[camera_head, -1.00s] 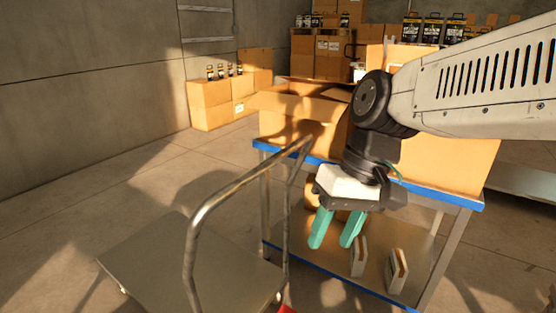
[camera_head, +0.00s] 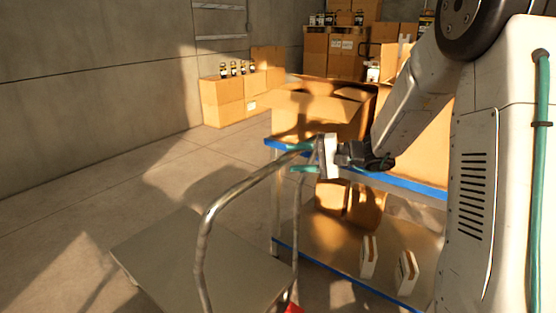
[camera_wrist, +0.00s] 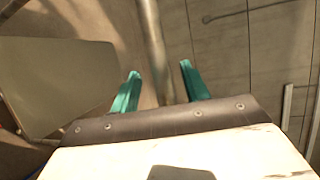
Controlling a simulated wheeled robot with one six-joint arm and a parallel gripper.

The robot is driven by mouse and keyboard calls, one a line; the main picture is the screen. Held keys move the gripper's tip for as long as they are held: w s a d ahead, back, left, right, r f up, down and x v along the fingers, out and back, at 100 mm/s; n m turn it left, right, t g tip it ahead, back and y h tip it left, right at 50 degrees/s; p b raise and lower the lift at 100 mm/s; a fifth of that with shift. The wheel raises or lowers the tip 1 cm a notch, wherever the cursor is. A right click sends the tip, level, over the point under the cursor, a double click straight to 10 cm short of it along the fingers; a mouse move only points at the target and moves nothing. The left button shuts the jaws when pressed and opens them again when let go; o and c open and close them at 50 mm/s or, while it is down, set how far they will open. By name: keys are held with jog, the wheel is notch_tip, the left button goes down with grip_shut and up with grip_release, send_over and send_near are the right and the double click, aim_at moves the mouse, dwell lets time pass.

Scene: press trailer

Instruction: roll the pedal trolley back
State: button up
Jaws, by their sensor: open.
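The pedal trolley has a flat grey deck (camera_head: 200,262) low on the floor and a bent metal push handle (camera_head: 207,235). A red pedal (camera_head: 292,308) shows at the bottom edge of the head view, partly cut off. My gripper (camera_head: 291,158) has its teal fingers pointing left at the far top end of the handle. In the wrist view the handle bar (camera_wrist: 152,40) runs between the open fingers of my gripper (camera_wrist: 160,72), nearer the left one. I cannot tell whether either finger touches the bar. The deck (camera_wrist: 68,80) shows at the left there.
A blue-edged workbench (camera_head: 405,183) stands right behind the trolley, with an open cardboard box (camera_head: 315,112) on top and small white items on its lower shelf. The floor left of the trolley is clear.

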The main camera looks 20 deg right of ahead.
aim_at(278, 159)
jog(key=x, duration=0.6)
jog(key=shift+d, duration=0.1)
grip_shut()
